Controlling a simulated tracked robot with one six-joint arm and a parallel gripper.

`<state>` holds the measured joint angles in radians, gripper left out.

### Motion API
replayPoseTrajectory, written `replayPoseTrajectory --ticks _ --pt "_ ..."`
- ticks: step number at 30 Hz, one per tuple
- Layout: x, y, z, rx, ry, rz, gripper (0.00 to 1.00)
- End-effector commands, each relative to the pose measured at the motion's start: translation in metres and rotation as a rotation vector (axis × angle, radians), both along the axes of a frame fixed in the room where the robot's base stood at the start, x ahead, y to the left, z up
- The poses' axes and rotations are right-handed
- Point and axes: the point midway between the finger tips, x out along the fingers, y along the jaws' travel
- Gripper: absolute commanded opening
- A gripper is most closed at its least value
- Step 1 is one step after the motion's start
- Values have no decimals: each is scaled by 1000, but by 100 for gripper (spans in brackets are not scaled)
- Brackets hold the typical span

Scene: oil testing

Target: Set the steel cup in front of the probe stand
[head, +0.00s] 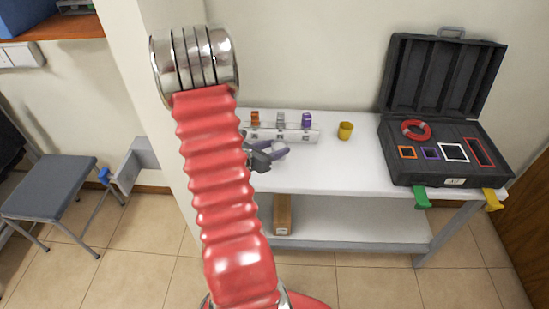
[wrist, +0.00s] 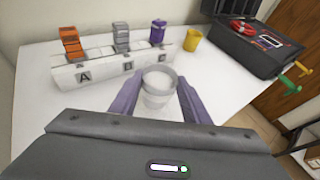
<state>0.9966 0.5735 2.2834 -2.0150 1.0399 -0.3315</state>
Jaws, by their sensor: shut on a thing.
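The steel cup (wrist: 158,88) is pale, round and open at the top, and stands roughly upright between the two purple fingers of my gripper (wrist: 154,95) in the wrist view. My gripper is shut on it. I cannot tell whether its base touches the table. The probe stand (wrist: 98,70) is a white block with letters on its front, just beyond the cup and to its left. It bears an orange piece (wrist: 71,42), a grey piece (wrist: 121,37) and a purple piece (wrist: 158,32). In the head view my gripper (head: 278,153) is in front of the stand (head: 290,135), partly behind my arm.
A yellow cup (head: 345,131) stands right of the stand. An open black case (head: 440,170) with a red coil (head: 416,130) fills the right end of the white table (head: 330,175). Green (head: 422,198) and yellow (head: 492,199) clips hang at the front edge. The table's middle is clear.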

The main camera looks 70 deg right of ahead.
Motion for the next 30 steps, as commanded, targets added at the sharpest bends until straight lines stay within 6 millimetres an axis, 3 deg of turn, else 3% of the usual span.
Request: replayPoseTrajectory --ticks 9,23,24,30 --pt "-1 0 -33 2 2 0 19" --pt "-1 0 -39 0 0 -2 19" --pt "-1 0 -39 0 0 -2 43" --pt "-1 0 -39 0 0 -2 57"
